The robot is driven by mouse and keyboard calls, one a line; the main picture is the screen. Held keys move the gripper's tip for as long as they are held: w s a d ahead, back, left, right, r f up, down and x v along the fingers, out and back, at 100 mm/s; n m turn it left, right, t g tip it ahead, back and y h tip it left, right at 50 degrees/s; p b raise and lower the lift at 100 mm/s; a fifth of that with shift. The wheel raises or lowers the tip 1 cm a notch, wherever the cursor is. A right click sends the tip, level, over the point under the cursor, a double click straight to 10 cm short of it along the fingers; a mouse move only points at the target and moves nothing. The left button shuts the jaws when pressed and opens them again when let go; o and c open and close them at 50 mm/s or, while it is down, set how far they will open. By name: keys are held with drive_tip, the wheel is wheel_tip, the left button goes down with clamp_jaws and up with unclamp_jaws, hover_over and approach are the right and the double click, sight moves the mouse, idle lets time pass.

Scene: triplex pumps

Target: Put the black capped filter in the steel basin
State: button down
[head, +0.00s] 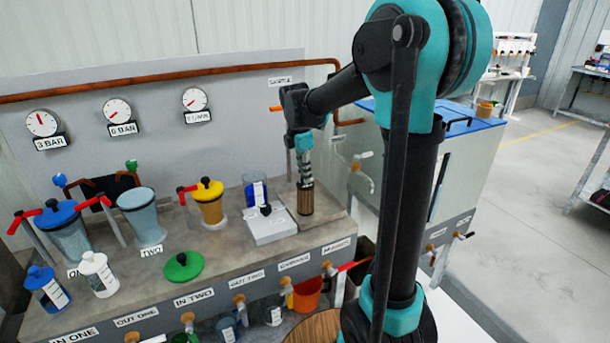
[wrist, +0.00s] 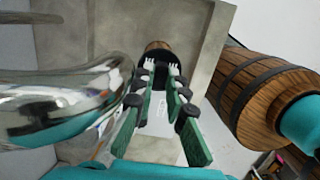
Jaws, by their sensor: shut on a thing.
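My gripper (head: 305,182) points down at the right end of the pump bench, past a clear blue cup. In the wrist view its green fingers (wrist: 161,72) are closed around a black part, which appears to be the cap of the black capped filter (wrist: 157,72). A brown body shows beyond that cap. In the head view the filter's brown, ribbed body (head: 306,203) is upright below the fingers, close to the bench top; I cannot tell whether it touches. I cannot make out the steel basin in either view.
The bench (head: 225,250) carries a yellow-topped pump (head: 208,205), a clear blue cup (head: 255,188), a pale block with a black knob (head: 270,227) and a green lid (head: 184,267). A shiny chrome object (wrist: 60,105) fills the wrist view's left. A blue-topped cabinet (head: 470,125) stands right.

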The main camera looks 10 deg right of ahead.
drive_tip(key=shift+f, duration=0.25)
drive_tip(key=c, duration=1.5)
unclamp_jaws()
drive_tip(key=shift+c, duration=0.2)
